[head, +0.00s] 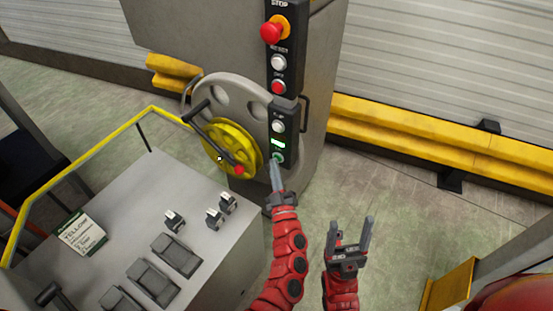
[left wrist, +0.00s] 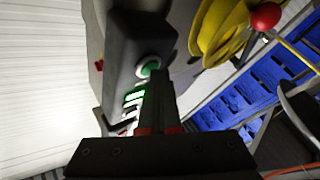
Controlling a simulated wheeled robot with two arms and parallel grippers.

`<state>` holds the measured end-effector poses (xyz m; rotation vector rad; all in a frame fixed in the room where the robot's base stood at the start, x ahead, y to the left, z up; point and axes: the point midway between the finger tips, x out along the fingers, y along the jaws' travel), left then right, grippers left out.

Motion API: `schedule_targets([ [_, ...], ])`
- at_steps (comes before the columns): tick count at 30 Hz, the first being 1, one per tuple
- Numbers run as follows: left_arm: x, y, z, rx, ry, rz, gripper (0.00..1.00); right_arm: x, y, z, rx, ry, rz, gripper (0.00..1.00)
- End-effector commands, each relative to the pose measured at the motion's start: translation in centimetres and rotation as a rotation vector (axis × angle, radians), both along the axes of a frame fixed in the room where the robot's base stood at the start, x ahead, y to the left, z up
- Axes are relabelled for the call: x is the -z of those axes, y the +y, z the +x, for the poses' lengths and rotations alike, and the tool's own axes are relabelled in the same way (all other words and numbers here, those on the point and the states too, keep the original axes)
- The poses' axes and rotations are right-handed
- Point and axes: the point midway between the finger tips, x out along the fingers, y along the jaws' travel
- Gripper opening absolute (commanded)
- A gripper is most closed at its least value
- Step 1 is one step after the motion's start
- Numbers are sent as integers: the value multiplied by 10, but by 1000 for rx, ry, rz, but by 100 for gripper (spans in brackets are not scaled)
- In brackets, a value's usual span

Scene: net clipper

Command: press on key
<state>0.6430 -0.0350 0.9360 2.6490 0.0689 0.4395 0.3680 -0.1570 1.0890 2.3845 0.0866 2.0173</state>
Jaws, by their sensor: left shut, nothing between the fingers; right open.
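A dark control panel (head: 285,138) is mounted on the grey machine. At its lower end is a green round key (head: 278,158), below a lit green display (head: 278,143) and a white button (head: 278,126). My left gripper (head: 274,165) is shut and empty, with its tips right at the green key. In the left wrist view the green key (left wrist: 148,67) shows just beyond the fingertips, partly hidden by them; I cannot tell whether they touch. My right gripper (head: 350,238) is open and empty, to the lower right over the floor.
An upper panel has a red stop knob (head: 271,32), a white button (head: 278,62) and a red button (head: 278,87). A yellow wheel (head: 226,148) with a red-knobbed crank stands left of the key. A grey table (head: 205,262) is at lower left. A yellow barrier (head: 430,142) runs behind.

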Motion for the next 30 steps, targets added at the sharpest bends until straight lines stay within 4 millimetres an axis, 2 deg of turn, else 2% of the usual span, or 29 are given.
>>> schedule_targets([
  [15, -2, 9, -13, 0, -2, -1, 0, -4, 0, 0, 0, 0, 0, 67],
  [26, -1, 10, -15, 0, 0, 0, 0, -5, 0, 0, 0, 0, 0, 67],
  [30, 1, 15, -22, 1, 3, 1, 0, -7, 0, 0, 0, 0, 0, 67],
])
